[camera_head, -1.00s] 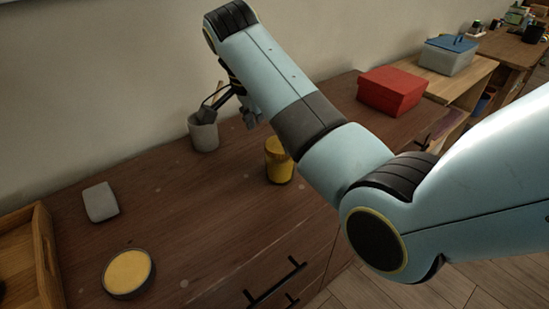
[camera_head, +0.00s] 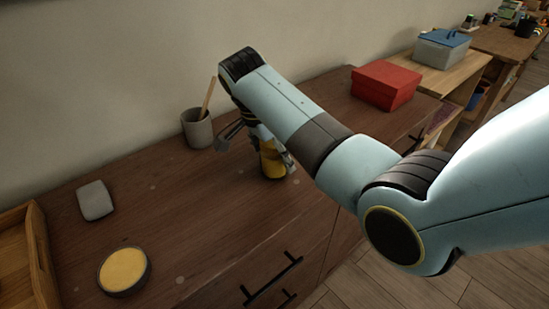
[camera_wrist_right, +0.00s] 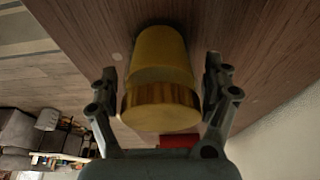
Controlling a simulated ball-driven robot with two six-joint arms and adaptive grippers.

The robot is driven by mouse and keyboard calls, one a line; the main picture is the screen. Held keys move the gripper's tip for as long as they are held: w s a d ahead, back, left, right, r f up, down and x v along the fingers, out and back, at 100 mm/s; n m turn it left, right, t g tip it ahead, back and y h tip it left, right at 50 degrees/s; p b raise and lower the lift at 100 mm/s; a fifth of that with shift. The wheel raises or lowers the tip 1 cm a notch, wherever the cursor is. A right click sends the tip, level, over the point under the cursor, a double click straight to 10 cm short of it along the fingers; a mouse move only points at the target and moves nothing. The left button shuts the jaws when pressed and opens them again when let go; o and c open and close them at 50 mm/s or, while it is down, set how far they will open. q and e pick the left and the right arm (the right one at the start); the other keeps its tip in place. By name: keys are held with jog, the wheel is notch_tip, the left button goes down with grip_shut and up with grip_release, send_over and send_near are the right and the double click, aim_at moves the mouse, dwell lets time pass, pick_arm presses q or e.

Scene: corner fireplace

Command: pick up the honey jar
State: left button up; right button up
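The honey jar (camera_head: 271,166) is yellow and stands on the wooden dresser top, partly hidden by my right gripper in the head view. In the right wrist view the honey jar (camera_wrist_right: 158,62) shows a wooden-looking lid facing the camera. My right gripper (camera_wrist_right: 160,68) is open, with one finger on each side of the jar. A gap shows between each finger and the jar. In the head view my right gripper (camera_head: 256,142) is at the jar, mostly hidden by my own arm. My left gripper is not in view.
A grey cup (camera_head: 197,131) with a wooden-handled utensil stands close to the left of my right gripper. A red box (camera_head: 385,87) stands to the right. A grey block (camera_head: 95,201), a round yellow-topped dish (camera_head: 124,271) and a wooden tray (camera_head: 40,247) lie left.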

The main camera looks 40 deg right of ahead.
jog(key=c, duration=1.2)
jog(key=shift+r, duration=0.15)
